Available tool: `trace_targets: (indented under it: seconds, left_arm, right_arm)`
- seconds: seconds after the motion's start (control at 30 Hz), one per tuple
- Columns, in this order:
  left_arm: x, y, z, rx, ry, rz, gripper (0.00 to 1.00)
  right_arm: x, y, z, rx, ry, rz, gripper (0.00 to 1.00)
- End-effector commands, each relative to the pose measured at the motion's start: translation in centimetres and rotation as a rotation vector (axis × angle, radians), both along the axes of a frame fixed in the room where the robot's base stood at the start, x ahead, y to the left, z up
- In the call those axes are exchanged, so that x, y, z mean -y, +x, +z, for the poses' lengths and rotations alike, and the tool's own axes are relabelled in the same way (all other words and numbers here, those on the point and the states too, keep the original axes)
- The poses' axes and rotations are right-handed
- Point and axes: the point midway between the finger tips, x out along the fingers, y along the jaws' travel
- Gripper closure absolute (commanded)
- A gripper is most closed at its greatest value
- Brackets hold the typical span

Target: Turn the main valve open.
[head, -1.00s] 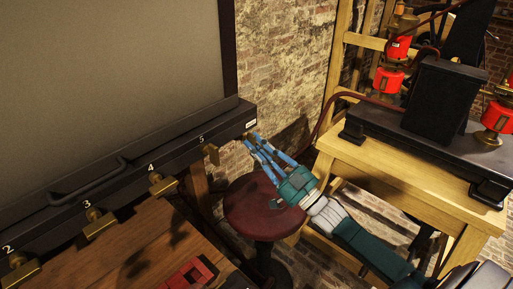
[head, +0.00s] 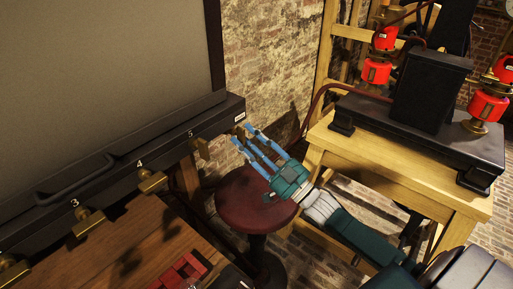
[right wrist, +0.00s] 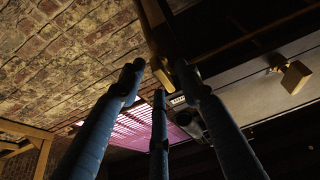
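The black rail (head: 120,172) carries numbered brass valves. A brass piece below that label, apparently the main valve, is mostly hidden by my fingertips in the head view. In the right wrist view a brass bar (right wrist: 160,68) shows beyond the fingertips, near the label (right wrist: 178,100). My right gripper (head: 256,134) has its blue fingers spread, close to the rail's end; contact cannot be told. My left gripper is out of view.
A dark red stool (head: 243,205) stands below my right gripper. A wooden table (head: 400,165) with a black apparatus (head: 430,92) and red parts is at the right. A wooden bench (head: 120,240) holding a red object (head: 180,273) lies front left.

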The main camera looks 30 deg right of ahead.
Motion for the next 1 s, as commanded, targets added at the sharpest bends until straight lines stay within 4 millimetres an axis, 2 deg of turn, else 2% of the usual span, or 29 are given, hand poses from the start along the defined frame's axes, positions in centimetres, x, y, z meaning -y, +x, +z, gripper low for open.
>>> trace_targets:
  seconds: [0.53, 0.7, 1.0]
  left_arm:
    - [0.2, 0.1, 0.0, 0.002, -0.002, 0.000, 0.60]
    - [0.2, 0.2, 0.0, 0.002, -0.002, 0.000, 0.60]
    - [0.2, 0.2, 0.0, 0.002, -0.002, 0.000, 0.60]
  right_arm:
    - [3.1, -8.7, -4.0, -0.005, -0.001, -0.001, 0.66]
    - [3.5, -10.0, -4.5, -0.003, -0.001, 0.000, 0.66]
    - [3.6, -10.2, -4.5, -0.001, -0.001, 0.000, 0.66]
